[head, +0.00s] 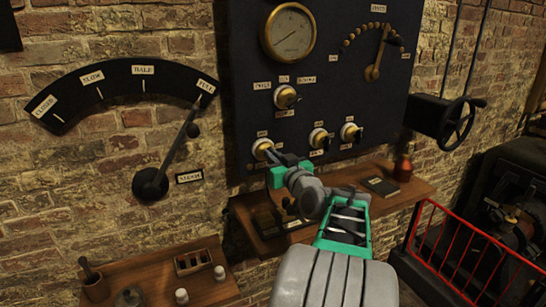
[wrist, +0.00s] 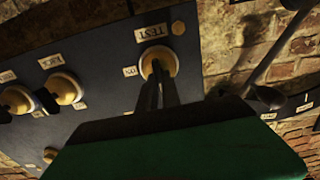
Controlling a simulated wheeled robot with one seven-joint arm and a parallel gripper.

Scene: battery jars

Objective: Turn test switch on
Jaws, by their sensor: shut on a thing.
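The test switch (head: 262,148) is a round cream-and-brass knob at the lower left of the dark panel in the head view. In the wrist view it (wrist: 158,60) sits upper middle, beside an upside-down TEST label (wrist: 153,32). My gripper (head: 273,155) reaches it from the lower right, its dark fingers shut on the switch's lever. In the wrist view the fingers (wrist: 157,78) cover the lever and the lower part of the knob, so the lever's exact angle is hidden.
Two similar switches (head: 319,138) and (head: 351,132) stand to the right on the panel (head: 340,85). A gauge (head: 289,32) and a rotary dial are above. A large lever (head: 178,150) is left, a handwheel (head: 457,123) right. A wooden shelf (head: 415,189) juts out below.

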